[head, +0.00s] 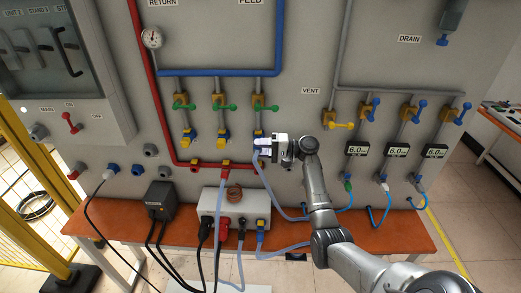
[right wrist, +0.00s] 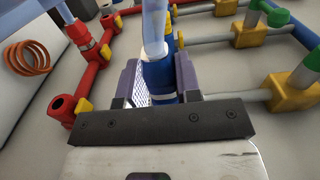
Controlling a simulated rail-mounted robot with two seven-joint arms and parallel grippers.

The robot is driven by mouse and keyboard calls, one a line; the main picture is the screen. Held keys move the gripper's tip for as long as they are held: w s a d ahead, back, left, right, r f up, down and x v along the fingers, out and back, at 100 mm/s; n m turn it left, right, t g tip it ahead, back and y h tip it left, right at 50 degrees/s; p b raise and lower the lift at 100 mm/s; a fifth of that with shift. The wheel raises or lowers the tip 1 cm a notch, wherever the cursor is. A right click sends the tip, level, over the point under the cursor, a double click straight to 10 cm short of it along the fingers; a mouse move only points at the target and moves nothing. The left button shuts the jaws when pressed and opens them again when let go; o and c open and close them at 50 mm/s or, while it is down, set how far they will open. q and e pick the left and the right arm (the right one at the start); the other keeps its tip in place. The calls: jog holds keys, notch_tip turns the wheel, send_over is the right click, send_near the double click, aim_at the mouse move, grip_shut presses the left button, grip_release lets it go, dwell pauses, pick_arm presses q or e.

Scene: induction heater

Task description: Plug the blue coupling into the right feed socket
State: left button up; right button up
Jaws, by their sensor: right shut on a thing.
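My right gripper (head: 264,147) is in front of the panel at the lower end of the right feed column. It is shut on the blue coupling (right wrist: 160,78), which shows between its two fingers in the right wrist view. A pale hose (right wrist: 153,28) runs from the coupling. The right feed socket, below the right green valve (head: 260,106), is mostly hidden by the gripper and coupling. A blue part and a yellow edge show just behind the coupling; I cannot tell whether it is seated. My left gripper is not in view.
Two other blue-and-yellow feed sockets (head: 188,135) sit to the left. The red return pipe (head: 182,162) with red fittings runs below. A white box (head: 231,207) with a copper coil (head: 234,193) and several cables stands on the orange bench (head: 105,228).

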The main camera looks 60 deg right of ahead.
jog(key=shift+w+d, duration=0.1)
jog(key=shift+d, duration=0.15)
jog(key=o, duration=1)
jog(key=shift+c, duration=0.2)
jog(key=shift+d+b, duration=0.1)
jog(key=shift+b, duration=0.2)
jog(key=b+v, duration=0.1)
jog(key=v, duration=0.6)
jog(key=shift+s, duration=0.2)
